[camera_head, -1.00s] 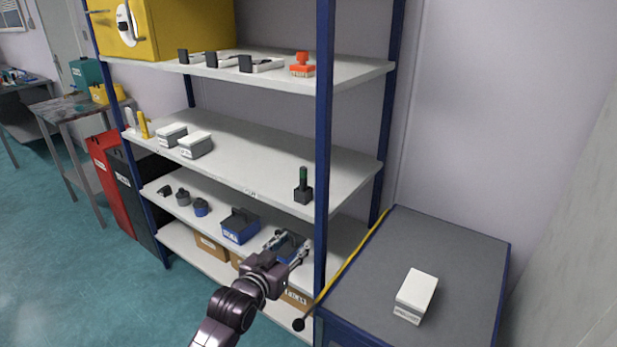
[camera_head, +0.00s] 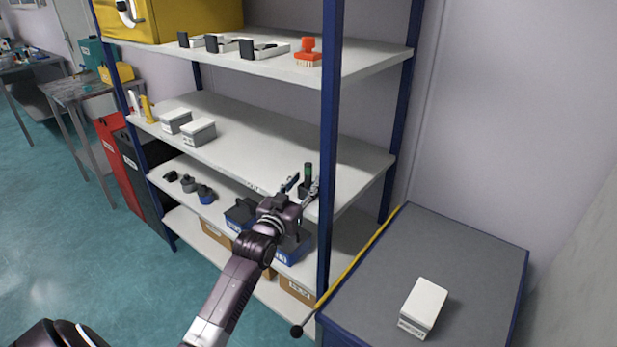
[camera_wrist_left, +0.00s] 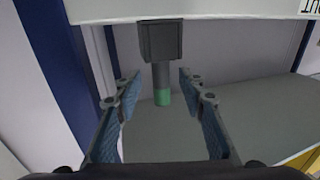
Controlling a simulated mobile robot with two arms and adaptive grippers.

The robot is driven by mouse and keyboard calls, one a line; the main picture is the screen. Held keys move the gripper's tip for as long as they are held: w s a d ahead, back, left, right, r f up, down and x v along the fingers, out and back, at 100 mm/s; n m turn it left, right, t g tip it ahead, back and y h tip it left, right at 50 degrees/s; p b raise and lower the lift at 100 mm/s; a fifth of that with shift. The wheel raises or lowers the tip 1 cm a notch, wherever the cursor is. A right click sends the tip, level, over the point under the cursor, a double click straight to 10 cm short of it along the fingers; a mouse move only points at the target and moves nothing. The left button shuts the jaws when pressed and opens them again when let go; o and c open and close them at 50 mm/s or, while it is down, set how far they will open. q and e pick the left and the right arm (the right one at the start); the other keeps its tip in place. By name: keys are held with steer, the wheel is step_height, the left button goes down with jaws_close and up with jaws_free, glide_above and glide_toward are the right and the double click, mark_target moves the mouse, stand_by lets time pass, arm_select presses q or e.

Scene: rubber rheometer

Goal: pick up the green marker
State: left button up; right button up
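The green marker (camera_head: 308,171) stands upright in a small dark block holder on the middle shelf, beside the blue front post. In the left wrist view, where the scene appears upside down, the dark marker with its green band (camera_wrist_left: 162,96) hangs from the dark holder (camera_wrist_left: 161,41). My left gripper (camera_head: 302,186) is open and empty in front of the marker at the shelf's front edge. In the wrist view its two blue-padded fingers (camera_wrist_left: 159,84) are on either side of the marker, with gaps. The head view shows the holder partly hidden by a finger. My right gripper is not in view.
The blue post (camera_head: 329,150) stands close to the right of my left gripper. The middle shelf (camera_head: 250,140) is clear between the marker and two white boxes (camera_head: 198,131). Blue bins (camera_head: 293,248) sit on the shelf below. A white box (camera_head: 423,306) lies on the grey cabinet.

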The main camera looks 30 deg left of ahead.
arm_select(q)
steer(key=shift+w+a+r, duration=0.15)
steer(key=shift+w+a, duration=0.05)
steer(key=shift+w, duration=0.5)
steer(key=shift+w+a, duration=0.1)
steer(key=shift+w, duration=0.65)
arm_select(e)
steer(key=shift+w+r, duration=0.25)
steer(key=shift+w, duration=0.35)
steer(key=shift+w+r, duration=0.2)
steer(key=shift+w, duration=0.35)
arm_select(q)
steer(key=shift+c, duration=0.4)
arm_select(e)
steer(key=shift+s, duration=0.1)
arm_select(q)
jaws_close()
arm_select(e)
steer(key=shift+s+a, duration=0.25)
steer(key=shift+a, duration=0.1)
